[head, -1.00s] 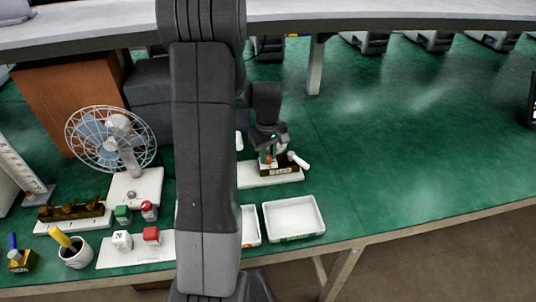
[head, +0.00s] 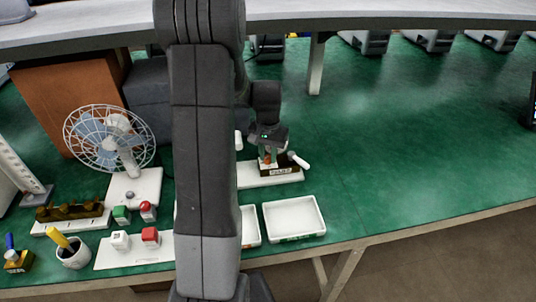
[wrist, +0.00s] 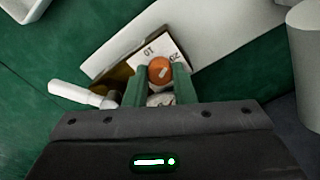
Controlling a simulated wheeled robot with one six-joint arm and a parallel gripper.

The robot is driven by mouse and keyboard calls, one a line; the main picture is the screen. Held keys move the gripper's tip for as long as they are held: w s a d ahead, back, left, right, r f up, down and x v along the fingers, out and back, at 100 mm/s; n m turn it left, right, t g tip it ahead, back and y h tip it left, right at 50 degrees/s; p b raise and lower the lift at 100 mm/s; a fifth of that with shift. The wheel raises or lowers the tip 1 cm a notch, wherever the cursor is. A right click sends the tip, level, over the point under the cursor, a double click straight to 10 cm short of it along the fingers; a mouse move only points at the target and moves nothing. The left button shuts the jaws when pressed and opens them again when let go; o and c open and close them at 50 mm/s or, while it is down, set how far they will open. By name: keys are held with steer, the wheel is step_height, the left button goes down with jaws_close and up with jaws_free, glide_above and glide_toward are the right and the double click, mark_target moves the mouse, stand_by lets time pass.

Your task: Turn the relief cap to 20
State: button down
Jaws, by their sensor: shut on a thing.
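The orange relief cap (wrist: 160,70) sits in front of a white dial plate (wrist: 146,47) with printed numbers that look like 10 and 20. A short pale mark lies on the cap, slanted; I cannot tell which number it points at. My gripper (wrist: 160,80) has its green fingers shut on the cap, one on each side. A whitish part shows between the fingers below the cap. In the head view, my gripper (head: 268,154) is over the brass pump body (head: 285,170), and the cap is mostly hidden.
A white handle (wrist: 80,94) sticks out beside the pump; it shows in the head view (head: 299,161). The pump stands on a white base (head: 255,178). An empty white tray (head: 294,219) is in front. A fan (head: 110,140) and small coloured blocks stand left. The right bench is clear.

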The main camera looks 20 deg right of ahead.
mark_target(268, 156)
steer(key=m, duration=0.5)
steer(key=shift+r+m, duration=0.1)
steer(key=shift+m, duration=0.2)
stand_by(0.4)
steer(key=c, duration=1.2)
jaws_free()
step_height(268, 156, up, 14)
